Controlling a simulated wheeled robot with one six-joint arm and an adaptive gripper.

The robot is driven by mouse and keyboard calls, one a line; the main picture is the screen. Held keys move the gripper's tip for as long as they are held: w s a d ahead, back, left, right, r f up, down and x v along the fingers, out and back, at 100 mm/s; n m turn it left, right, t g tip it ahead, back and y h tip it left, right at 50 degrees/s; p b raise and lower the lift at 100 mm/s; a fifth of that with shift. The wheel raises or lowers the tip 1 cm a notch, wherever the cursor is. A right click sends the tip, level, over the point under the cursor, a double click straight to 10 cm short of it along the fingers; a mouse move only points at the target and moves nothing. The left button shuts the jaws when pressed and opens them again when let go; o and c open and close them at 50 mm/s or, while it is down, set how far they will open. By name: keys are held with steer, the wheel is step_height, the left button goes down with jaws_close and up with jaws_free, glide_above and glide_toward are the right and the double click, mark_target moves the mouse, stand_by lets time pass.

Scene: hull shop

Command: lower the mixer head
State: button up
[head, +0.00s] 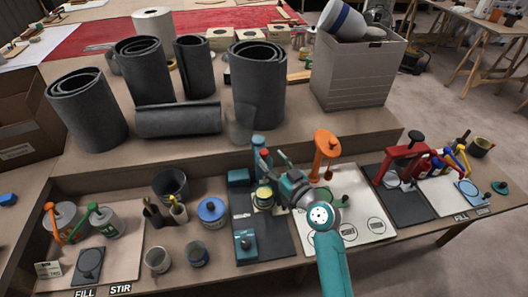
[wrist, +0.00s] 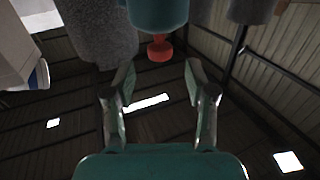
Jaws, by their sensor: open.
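The teal mixer head (head: 258,145) stands tilted up at the back of a dark mat, with a red knob (head: 264,152) on it. The wrist view shows part of the teal head (wrist: 158,14) at the top, with the red knob (wrist: 160,48) below it. My gripper (head: 274,158) is open and empty, close to the knob. In the wrist view my gripper (wrist: 160,70) has the knob centred between its fingers and just beyond their tips, not held. A can with a yellow band (head: 264,194) sits below the head. My gripper and arm partly hide the mixer.
A teal control box (head: 246,245) lies at the mat's front. An orange stand (head: 326,150) and a red device (head: 405,158) are to the right. A blue-lidded tin (head: 211,212) is to the left. Grey rolls (head: 257,85) stand on the shelf behind.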

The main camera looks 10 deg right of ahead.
mark_target(266, 155)
steer(key=shift+x, duration=2.6)
jaws_close()
